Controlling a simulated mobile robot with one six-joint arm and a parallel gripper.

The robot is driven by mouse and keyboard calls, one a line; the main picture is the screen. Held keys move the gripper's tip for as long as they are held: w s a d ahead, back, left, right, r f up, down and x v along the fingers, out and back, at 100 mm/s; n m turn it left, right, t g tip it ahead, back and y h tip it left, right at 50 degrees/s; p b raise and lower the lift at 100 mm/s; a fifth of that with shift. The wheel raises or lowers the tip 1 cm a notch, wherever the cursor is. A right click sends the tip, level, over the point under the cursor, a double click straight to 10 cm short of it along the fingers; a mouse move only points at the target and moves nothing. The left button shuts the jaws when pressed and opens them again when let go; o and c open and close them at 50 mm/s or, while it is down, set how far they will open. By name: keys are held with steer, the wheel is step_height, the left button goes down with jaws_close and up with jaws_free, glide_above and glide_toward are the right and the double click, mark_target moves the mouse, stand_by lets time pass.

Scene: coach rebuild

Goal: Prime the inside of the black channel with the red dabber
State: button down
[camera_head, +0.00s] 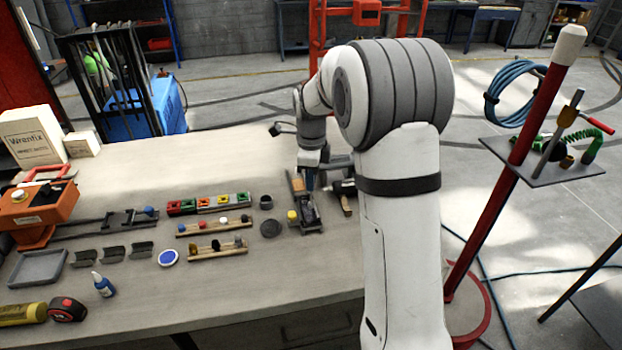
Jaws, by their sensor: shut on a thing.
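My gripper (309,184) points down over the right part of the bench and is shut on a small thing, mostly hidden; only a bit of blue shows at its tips. Just below it is a dark channel-shaped fixture (308,215), with a brown block at its far end. I cannot tell whether the gripper touches it. Three dark channel pieces (113,253) lie further left. Which channel is the black one is unclear.
A row of coloured blocks (208,204) and a second rack (217,251) stand left of my gripper. A yellow-capped piece (292,215), a dark disc (271,229) and a wooden-handled tool (346,205) lie close by.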

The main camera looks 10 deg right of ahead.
steer(key=shift+r+p, duration=0.65)
steer(key=shift+r, duration=0.5)
steer(key=shift+w, duration=0.1)
